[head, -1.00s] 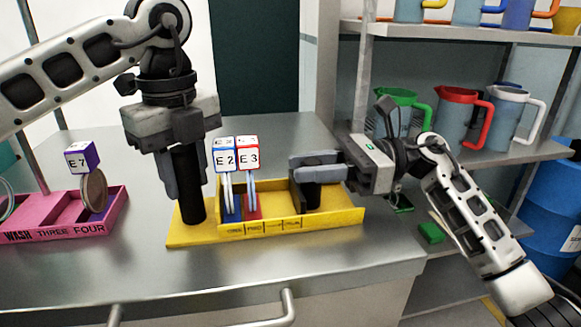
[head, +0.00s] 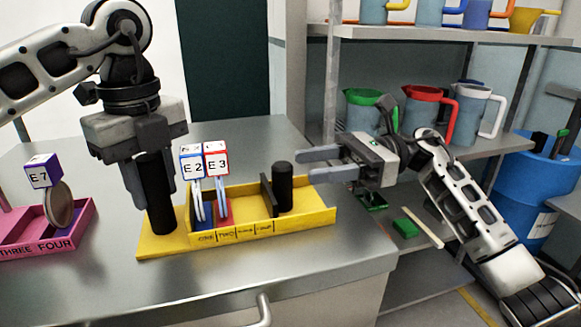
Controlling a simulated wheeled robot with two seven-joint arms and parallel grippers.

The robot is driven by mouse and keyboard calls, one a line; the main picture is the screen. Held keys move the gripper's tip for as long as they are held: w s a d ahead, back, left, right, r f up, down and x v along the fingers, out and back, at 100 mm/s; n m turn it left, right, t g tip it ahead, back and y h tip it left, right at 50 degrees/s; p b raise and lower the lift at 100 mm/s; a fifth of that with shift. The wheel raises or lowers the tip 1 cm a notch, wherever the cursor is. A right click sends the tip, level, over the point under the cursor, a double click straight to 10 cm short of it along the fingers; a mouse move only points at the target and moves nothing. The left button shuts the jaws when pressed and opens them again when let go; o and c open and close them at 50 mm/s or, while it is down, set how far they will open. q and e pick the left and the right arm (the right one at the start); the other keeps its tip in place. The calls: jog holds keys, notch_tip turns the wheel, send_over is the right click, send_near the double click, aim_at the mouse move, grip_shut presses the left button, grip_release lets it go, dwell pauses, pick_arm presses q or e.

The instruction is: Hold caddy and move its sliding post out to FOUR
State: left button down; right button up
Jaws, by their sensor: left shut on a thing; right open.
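The yellow caddy (head: 165,246) sits on the metal table, its front edge marked with slot labels. My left gripper (head: 157,190) points down and is shut on the black upright handle (head: 160,212) at the caddy's left end. The black sliding post (head: 283,188) stands upright toward the caddy's right end, with a dark divider plate (head: 266,194) just left of it. My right gripper (head: 318,164) is open, with its fingers pointing left, just right of the post and apart from it. Blocks E2 (head: 193,165) and E3 (head: 217,162) stand in the left slots.
A pink caddy (head: 85,222) with block E7 (head: 40,172) and a round disc is at the left. Shelves with jugs (head: 427,112) stand behind my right arm. A green block (head: 406,228) lies on a lower shelf. A blue barrel (head: 530,200) is at the right.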

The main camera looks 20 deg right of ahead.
jog(key=d, duration=0.6)
pick_arm(q)
jog(key=c, duration=0.9)
grip_release()
jog(key=shift+c, duration=0.2)
jog(key=shift+r+p, duration=2.9)
jog(key=shift+r, duration=0.85)
pick_arm(e)
jog(key=shift+r, duration=2.85)
pick_arm(q)
jog(key=shift+r, duration=0.1)
pick_arm(e)
jog(key=shift+r, duration=0.1)
pick_arm(q)
notch_tip(320, 180, up, 9)
jog(key=p, duration=0.7)
pick_arm(e)
notch_tip(320, 180, up, 7)
